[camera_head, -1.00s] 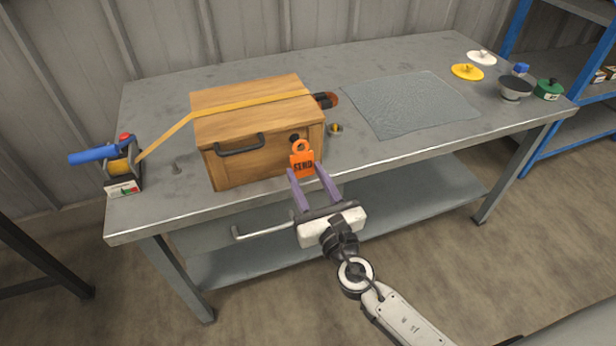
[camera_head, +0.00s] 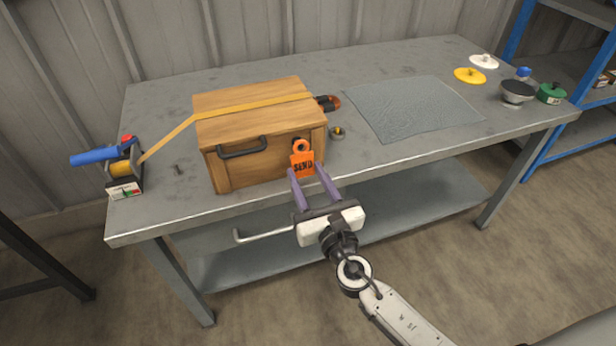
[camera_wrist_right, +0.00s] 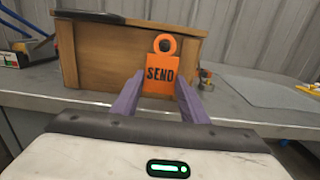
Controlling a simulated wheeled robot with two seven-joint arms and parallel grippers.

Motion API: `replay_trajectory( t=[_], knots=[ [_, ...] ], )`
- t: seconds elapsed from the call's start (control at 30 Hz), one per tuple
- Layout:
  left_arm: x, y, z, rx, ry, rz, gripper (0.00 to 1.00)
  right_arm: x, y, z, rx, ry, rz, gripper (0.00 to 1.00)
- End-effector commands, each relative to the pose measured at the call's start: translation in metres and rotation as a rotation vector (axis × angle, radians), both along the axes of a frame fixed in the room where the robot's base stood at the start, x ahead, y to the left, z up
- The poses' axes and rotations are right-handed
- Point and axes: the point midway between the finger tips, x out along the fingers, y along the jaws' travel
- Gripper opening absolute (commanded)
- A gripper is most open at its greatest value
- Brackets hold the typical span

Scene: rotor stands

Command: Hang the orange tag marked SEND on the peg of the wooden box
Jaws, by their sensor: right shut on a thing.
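The orange tag (camera_head: 302,160) marked SEND is upright at the front face of the wooden box (camera_head: 230,170), near its right end. My right gripper (camera_head: 314,172) is shut on the tag's lower part, one purple finger on each side. In the right wrist view the tag (camera_wrist_right: 161,72) faces me, with its ring at the top. A dark round end, seemingly the peg (camera_wrist_right: 165,45), shows within the ring. I cannot tell how deep the peg sits in it. My left gripper is not in view.
The box has a black handle (camera_head: 242,149) and a yellow strap (camera_head: 250,106) over its lid. A tape dispenser (camera_head: 122,170) stands at left. A small metal part (camera_head: 337,132) lies right of the box. A grey mat (camera_head: 410,105) covers the table's right middle.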

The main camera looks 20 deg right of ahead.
Motion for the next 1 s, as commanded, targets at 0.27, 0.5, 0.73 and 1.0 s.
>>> replay_trajectory(
  t=[0.27, 0.5, 0.73, 1.0],
  knots=[
    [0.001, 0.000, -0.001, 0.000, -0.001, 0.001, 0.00, 0.002, 0.000, -0.001, 0.000, 0.000, 0.000, 0.27],
    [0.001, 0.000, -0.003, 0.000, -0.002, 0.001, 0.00, 0.009, 0.000, -0.002, 0.000, 0.000, 0.000, 0.27],
    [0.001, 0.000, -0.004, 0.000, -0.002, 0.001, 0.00, 0.014, 0.001, -0.003, 0.000, 0.000, 0.000, 0.27],
    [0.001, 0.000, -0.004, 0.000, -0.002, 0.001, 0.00, 0.014, 0.000, -0.003, 0.000, 0.000, 0.000, 0.27]
  ],
)
